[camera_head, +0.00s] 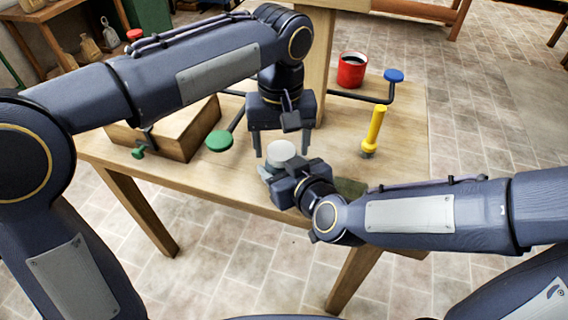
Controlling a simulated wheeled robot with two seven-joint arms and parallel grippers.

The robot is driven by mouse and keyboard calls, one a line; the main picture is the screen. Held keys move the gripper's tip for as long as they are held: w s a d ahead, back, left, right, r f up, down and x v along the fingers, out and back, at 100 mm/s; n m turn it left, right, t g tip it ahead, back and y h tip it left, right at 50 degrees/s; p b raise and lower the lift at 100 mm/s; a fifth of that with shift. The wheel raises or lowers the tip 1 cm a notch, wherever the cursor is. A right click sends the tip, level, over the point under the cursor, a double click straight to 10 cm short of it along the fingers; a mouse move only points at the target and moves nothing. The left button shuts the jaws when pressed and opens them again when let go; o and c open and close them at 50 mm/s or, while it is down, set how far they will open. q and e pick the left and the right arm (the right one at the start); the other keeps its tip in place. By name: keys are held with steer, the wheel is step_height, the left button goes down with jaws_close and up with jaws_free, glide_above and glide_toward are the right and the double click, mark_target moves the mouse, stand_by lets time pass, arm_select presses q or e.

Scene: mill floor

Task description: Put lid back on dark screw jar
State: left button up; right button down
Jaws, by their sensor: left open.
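A pale grey round lid-like disc (281,150) shows near the front edge of the wooden table. My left gripper (283,147) points down over it, open, with one finger on each side of the disc. I cannot tell whether the fingers touch it. My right gripper (267,172) comes in from the right, low beside and in front of the disc. Its fingertips are mostly hidden, so its grip cannot be told. No dark jar body shows clearly; the space under the disc is hidden by my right gripper.
On the table (225,180) are a wooden box (185,140), a green disc-shaped knob (219,141), a yellow-handled tool (374,128), a red cup (351,70) and a crank with a blue knob (393,75). A dark green patch (351,187) lies right of my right gripper.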

arm_select(q)
steer(key=c, duration=1)
steer(key=m, duration=0.3)
steer(key=o, duration=1.1)
steer(key=shift+r, duration=2.2)
steer(key=shift+c, duration=0.5)
